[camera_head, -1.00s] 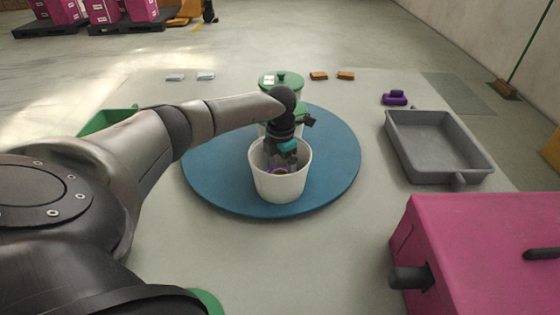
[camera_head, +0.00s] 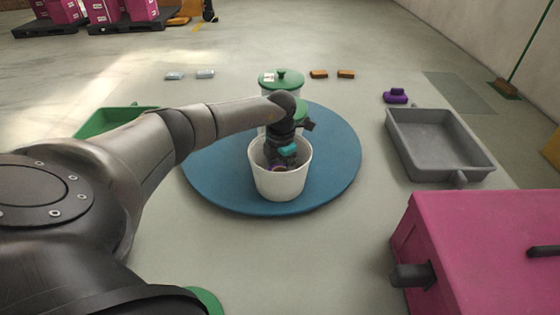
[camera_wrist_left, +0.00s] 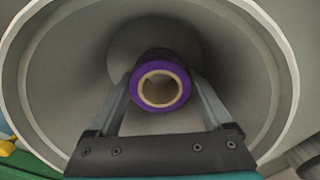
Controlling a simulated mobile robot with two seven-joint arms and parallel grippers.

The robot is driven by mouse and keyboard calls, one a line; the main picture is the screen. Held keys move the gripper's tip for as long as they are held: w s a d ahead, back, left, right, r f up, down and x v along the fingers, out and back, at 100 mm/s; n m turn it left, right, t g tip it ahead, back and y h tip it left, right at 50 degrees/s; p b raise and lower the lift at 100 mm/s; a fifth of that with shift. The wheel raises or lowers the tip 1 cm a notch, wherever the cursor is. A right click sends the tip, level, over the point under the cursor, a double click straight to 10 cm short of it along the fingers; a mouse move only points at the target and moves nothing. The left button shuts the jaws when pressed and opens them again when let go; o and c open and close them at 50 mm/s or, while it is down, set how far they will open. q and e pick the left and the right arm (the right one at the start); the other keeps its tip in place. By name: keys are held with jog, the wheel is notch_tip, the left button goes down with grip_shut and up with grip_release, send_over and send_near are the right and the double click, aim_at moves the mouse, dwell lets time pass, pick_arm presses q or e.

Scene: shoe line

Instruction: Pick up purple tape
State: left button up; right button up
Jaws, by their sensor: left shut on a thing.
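The purple tape (camera_wrist_left: 160,65) is a roll with a tan core, seen end-on inside the white bucket (camera_wrist_left: 60,80) in the left wrist view. My left gripper (camera_wrist_left: 160,88) is shut on the roll, one finger on each side. In the head view the white bucket (camera_head: 281,184) stands on the blue round mat (camera_head: 215,185). My right gripper is not in view.
A green-lidded container (camera_head: 281,78) stands close behind the bucket. A grey tray (camera_head: 438,172) and a small purple object (camera_head: 395,96) are to the right. A magenta box (camera_head: 480,240) fills the front right. A green tray (camera_head: 105,121) is partly behind my left arm.

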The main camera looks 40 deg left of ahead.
pick_arm(q)
jog(key=c, duration=0.4)
jog(key=shift+c, duration=0.2)
jog(key=shift+r, duration=0.1)
